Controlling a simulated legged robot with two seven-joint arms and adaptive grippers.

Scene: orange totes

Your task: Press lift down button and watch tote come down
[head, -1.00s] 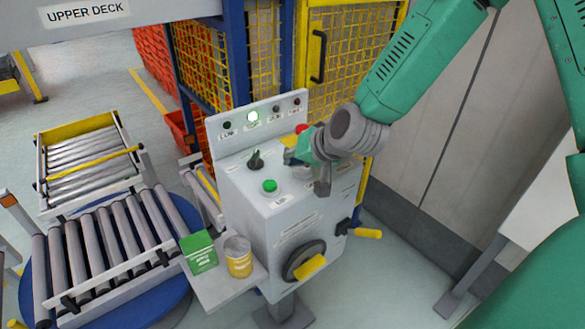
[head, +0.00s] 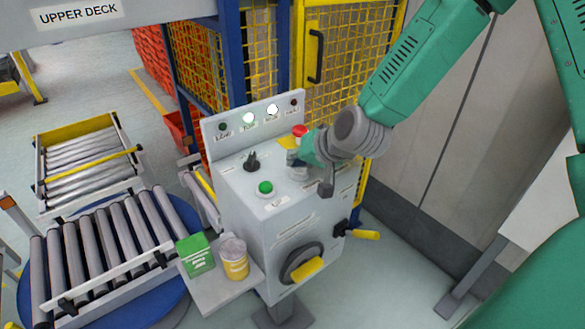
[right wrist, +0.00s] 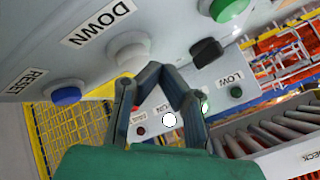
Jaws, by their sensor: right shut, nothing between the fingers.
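The grey control box (head: 245,215) stands in the middle of the head view. In the right wrist view the white button (right wrist: 128,50) sits beside the DOWN label, between the blue RESET button (right wrist: 66,95) and a green button (right wrist: 228,8). My right gripper (right wrist: 155,72) is shut and empty, its fingertips close to the white button; I cannot tell whether they touch. In the head view the right gripper (head: 304,160) is over the box's right side. On the back panel a green lamp (head: 248,118) and a white lamp (head: 272,109) are lit. My left gripper is not in view.
A red mushroom button (head: 300,131) sits behind the gripper. Roller conveyors (head: 95,240) lie left, empty. Yellow mesh fencing (head: 335,50) and stacked orange totes (head: 150,50) are behind.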

